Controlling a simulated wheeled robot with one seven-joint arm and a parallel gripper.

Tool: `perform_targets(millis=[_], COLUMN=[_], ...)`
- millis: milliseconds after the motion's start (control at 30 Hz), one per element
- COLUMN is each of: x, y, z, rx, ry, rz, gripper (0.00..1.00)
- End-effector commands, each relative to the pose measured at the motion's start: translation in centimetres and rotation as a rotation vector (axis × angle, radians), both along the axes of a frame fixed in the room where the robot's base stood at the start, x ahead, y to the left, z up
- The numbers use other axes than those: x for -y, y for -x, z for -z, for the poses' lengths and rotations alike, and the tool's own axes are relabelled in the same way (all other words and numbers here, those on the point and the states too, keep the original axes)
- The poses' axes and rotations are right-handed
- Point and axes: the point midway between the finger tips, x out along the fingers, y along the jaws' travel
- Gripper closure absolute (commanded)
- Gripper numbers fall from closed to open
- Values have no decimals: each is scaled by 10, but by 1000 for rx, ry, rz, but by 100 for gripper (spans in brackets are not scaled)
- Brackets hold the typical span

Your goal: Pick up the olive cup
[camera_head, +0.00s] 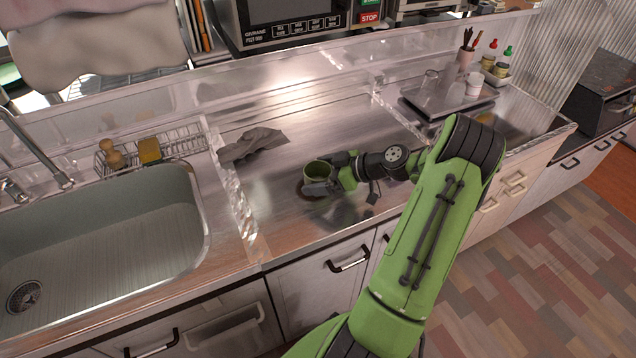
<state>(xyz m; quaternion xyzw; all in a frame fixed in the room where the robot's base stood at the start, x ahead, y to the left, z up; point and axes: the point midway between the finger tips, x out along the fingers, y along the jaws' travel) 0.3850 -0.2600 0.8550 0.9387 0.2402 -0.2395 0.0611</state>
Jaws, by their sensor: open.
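The olive cup (318,170) stands upright on the metal counter (285,225), right of the sink. My gripper (324,185) is at the cup, reaching in from the right with its wrist low over the counter. The jaws are open. The fingers overlap the cup's lower front and right side in this view. I cannot tell whether they touch it. The lower part of the cup is partly hidden by the gripper.
A crumpled grey cloth (252,144) lies left behind the cup. A clear divider (236,200) separates the counter from the sink (100,245). A dark tray (440,104) with glassware is at the back right. A microwave (295,22) stands behind the clear back panel.

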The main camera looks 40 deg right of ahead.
Motion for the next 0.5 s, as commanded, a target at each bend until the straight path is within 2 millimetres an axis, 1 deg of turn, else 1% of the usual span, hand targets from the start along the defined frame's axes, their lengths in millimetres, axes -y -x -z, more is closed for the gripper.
perform_targets(millis=[67,200,233,500], x=[-3,-3,-3,-3], y=[-5,-5,-5,-5], z=[4,3,3,3], rx=[-1,-1,-1,-1], ry=[0,0,0,0], rz=[0,1,1,1], gripper=[0,0,2,43])
